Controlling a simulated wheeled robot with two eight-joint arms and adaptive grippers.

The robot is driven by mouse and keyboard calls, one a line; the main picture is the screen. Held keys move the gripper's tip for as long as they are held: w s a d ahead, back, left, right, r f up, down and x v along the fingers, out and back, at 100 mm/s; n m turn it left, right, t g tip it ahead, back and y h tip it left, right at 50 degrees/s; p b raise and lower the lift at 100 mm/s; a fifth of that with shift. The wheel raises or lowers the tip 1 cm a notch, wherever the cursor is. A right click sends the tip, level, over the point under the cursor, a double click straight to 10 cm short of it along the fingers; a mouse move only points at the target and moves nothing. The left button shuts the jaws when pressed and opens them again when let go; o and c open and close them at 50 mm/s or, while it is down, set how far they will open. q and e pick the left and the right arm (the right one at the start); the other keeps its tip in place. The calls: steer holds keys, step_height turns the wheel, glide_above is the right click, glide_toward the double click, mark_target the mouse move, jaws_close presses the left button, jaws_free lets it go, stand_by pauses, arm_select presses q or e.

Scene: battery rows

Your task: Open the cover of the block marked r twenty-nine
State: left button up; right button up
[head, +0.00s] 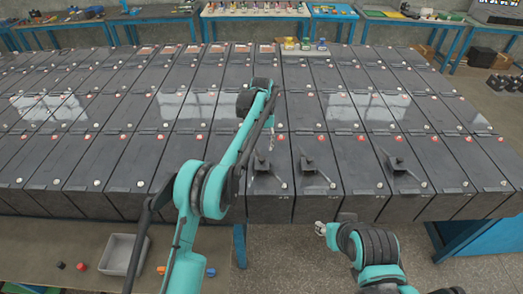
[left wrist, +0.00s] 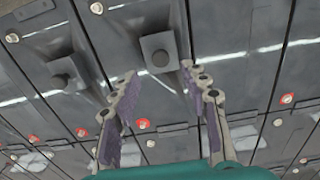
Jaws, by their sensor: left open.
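Long dark grey blocks stand in rows, with red caps at the far end and pale knobs at the near end. The front row bears raised square stubs: one on a block (head: 268,203) by my left gripper, one on the neighbour (head: 319,185) to its right, one further right (head: 405,185). No markings are readable, so I cannot tell which is r twenty-nine. My left gripper (head: 268,138) is partly hidden by its arm in the head view. In the left wrist view the gripper (left wrist: 159,72) is open and empty, its fingers near a square stub (left wrist: 158,50).
Blocks fill the table closely. A grey bin (head: 122,240) stands on a lower surface at the left, with small coloured pieces (head: 187,270) nearby. Workbenches with items (head: 255,10) line the back. Bare floor (head: 285,250) shows in front of the table.

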mark_target(261, 158)
arm_select(q)
step_height(261, 158, down, 6)
steer(key=shift+f+b, duration=0.2)
steer(key=shift+b, duration=0.1)
jaws_close()
